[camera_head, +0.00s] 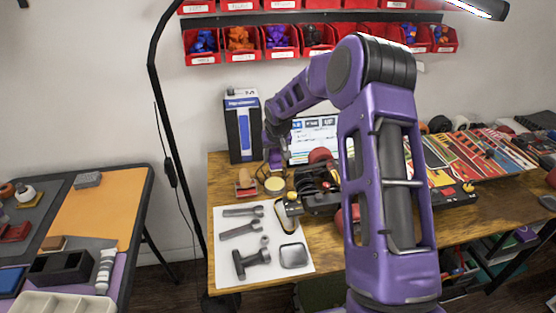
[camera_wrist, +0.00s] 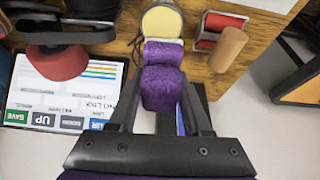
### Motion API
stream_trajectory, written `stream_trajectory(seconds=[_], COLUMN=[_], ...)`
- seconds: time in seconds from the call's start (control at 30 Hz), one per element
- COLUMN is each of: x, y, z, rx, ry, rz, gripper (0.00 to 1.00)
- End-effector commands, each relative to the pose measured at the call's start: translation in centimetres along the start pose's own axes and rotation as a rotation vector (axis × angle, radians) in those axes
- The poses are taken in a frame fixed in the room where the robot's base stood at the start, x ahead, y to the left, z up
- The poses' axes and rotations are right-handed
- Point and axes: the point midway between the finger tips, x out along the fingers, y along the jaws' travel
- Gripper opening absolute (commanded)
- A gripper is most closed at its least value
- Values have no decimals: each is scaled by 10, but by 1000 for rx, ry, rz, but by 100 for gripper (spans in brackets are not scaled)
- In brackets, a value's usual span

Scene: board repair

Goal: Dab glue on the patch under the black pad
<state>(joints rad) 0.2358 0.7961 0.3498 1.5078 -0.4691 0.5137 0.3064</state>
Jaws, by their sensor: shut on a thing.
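My gripper (camera_head: 274,147) is above the back left of the wooden bench. In the wrist view its two fingers (camera_wrist: 160,112) are shut on a purple block-like thing (camera_wrist: 161,88), with a pale band and another purple part beyond it. A round pale-yellow dish or pad (camera_head: 275,184) lies on the bench just in front of it. It also shows in the wrist view (camera_wrist: 162,21), close past the held thing's far end. A dark board-like thing with red wheels (camera_head: 318,194) stands to the right. I cannot pick out the patch or the black pad.
A red block with a wooden cylinder (camera_wrist: 228,45) sits beside the yellow disc. A lit screen (camera_wrist: 60,95) and a blue-and-dark box (camera_head: 242,125) stand at the back. Several grey tools lie on a white sheet (camera_head: 222,277) in front. A black lamp pole (camera_head: 170,130) rises left.

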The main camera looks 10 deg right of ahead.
Motion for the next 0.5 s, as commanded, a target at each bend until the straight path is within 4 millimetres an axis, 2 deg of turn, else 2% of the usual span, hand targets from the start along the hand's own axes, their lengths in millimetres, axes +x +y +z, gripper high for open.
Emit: stream_trajectory(seconds=[0.03,0.1,0.5], x=[10,15,40], y=[0,1,1], z=[-1,-3,6], rx=[0,1,1], ry=[-1,0,0], rz=[0,1,2], gripper=[4,4,4])
